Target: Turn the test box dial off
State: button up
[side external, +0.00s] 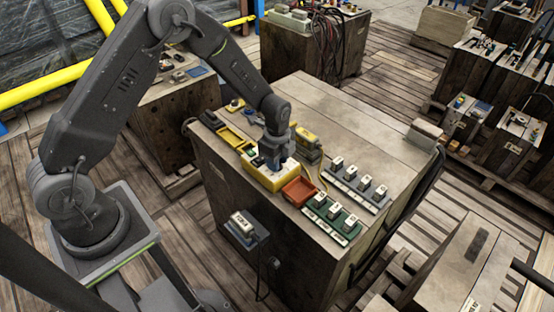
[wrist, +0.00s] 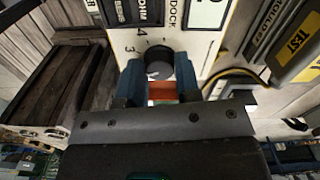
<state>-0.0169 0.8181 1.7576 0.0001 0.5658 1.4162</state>
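The test box (side external: 262,181) is a yellow box with a pale top face on the crate's left part. Its face (wrist: 205,50) fills the upper middle of the wrist view, with printed figures 3 and 4 left of the dial. The dial (wrist: 158,66) is a round dark knob with a light mark. My gripper (wrist: 160,78) has its two blue fingers on either side of the dial. I cannot tell whether they press on it. In the side view my gripper (side external: 274,160) points down over the box and hides the dial.
An orange-red tray (side external: 299,191) stands right of the box, with a green switch strip (side external: 333,220) and a grey one (side external: 358,189) beyond. A yellow TEST unit (side external: 307,143) with a yellow cable is behind. The crate's back top (side external: 350,115) is mostly clear.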

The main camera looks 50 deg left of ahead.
jog(key=c, duration=0.4)
jog(key=shift+c, duration=0.2)
jog(key=shift+n, duration=0.3)
jog(key=n, duration=1)
jog(key=shift+n, duration=2.6)
jog(key=o, duration=0.9)
